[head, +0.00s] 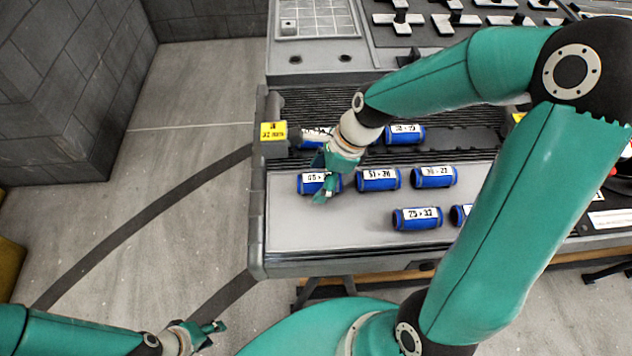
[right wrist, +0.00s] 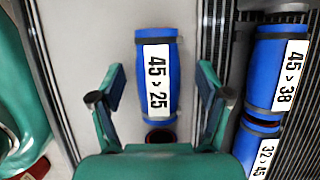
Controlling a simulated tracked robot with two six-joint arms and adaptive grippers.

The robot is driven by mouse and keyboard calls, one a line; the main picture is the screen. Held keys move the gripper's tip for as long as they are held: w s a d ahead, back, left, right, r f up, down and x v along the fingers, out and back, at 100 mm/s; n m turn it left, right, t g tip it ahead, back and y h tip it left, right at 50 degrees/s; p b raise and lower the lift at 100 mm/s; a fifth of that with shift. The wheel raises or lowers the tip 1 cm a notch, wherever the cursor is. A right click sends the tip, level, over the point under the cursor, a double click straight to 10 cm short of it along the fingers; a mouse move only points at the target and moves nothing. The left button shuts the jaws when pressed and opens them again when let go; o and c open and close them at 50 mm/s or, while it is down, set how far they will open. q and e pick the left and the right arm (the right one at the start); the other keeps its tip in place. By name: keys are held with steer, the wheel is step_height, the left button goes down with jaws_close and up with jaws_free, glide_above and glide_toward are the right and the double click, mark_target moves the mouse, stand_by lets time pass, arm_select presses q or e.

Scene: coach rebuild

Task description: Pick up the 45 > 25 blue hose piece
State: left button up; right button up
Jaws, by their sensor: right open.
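The blue hose piece labelled 45 > 25 (right wrist: 158,84) lies on the grey worktop, its white label facing up. In the head view the hose piece (head: 306,184) is at the left end of a row, partly hidden by my right gripper (head: 325,178). In the right wrist view my right gripper (right wrist: 160,72) is open, with one finger on each side of the hose piece and a gap on both sides. Its height over the worktop is hard to tell. My left gripper (head: 212,334) is low at the left, away from the table; it looks open and empty.
Other blue hose pieces lie close by, including a neighbour in the row (head: 378,180) and one nearer the front (head: 417,218). A 45 > 38 piece (right wrist: 280,75) lies on the dark ribbed strip behind. A yellow tag (head: 273,131) marks the table's left edge.

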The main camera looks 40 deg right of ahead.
steer(key=c, duration=1.2)
steer(key=shift+c, duration=0.5)
steer(key=shift+r, duration=0.1)
